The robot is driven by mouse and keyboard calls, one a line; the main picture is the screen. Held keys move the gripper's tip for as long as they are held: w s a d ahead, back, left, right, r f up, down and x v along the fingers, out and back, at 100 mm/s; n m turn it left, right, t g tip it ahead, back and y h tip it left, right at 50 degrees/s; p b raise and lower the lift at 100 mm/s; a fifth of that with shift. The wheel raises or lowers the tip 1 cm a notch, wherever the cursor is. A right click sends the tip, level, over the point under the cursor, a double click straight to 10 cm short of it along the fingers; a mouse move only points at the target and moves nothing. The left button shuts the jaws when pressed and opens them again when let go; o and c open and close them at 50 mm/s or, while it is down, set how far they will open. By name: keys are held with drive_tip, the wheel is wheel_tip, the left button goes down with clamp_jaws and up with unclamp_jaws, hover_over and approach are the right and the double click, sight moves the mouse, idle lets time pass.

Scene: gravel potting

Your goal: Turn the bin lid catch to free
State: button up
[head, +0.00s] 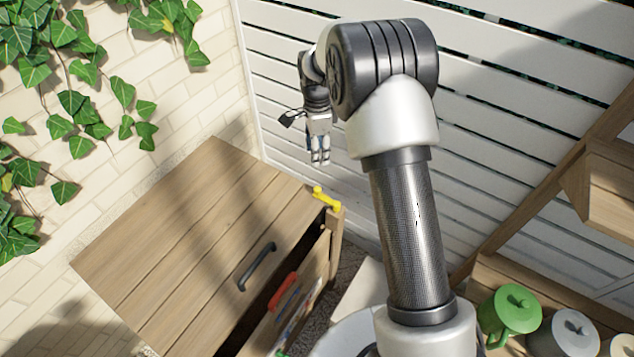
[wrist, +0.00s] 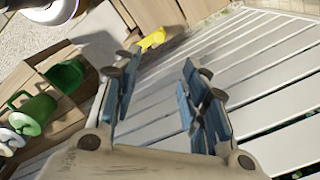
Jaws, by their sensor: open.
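The wooden bin (head: 190,240) has a plank lid with a dark handle (head: 257,267). A yellow catch (head: 326,198) sits at the lid's right corner, beside a wooden post. My gripper (head: 320,160) hangs above and behind the catch, apart from it, in front of the white slatted fence. In the wrist view my gripper (wrist: 155,110) shows its two blue-padded fingers spread with nothing between them.
A red handle (head: 283,291) is on the bin's front below the lid. A white slatted fence (head: 290,60) stands behind, an ivy-covered brick wall (head: 150,80) at left. A green lidded pot (head: 515,312) and pale pots (head: 562,335) stand at lower right near wooden shelving.

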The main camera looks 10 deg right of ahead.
sight(317, 188)
wheel_tip(317, 188, down, 16)
drive_tip(key=b, duration=0.3)
drive_tip(key=shift+f, duration=0.2)
clamp_jaws()
idle(0.4)
